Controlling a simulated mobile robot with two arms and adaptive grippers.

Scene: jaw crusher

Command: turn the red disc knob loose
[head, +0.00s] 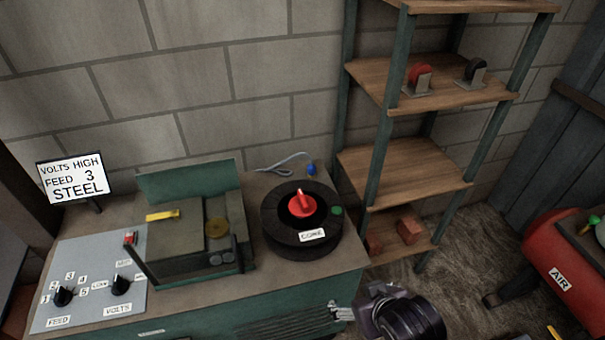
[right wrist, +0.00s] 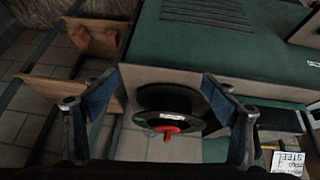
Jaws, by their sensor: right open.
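The red disc knob (head: 301,204) sits on top of the black round spool (head: 272,232) labelled "CONE", at the right end of the bench top. A raised red grip stands up from the knob. In the right wrist view the knob (right wrist: 168,130) and spool (right wrist: 160,97) appear beyond and between my fingers. My right gripper (head: 341,311) is open and empty, in front of the bench's right front corner, nearer than the knob and apart from it. Its fingers also show in the right wrist view (right wrist: 160,77). My left gripper is not in view.
A green machine (head: 185,255) with a yellow lever stands left of the spool. A knob panel (head: 90,280) and a sign (head: 75,178) are further left. A blue-tipped cable (head: 290,163) lies behind the spool. A shelf rack (head: 405,170) stands right, a red air tank (head: 560,265) far right.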

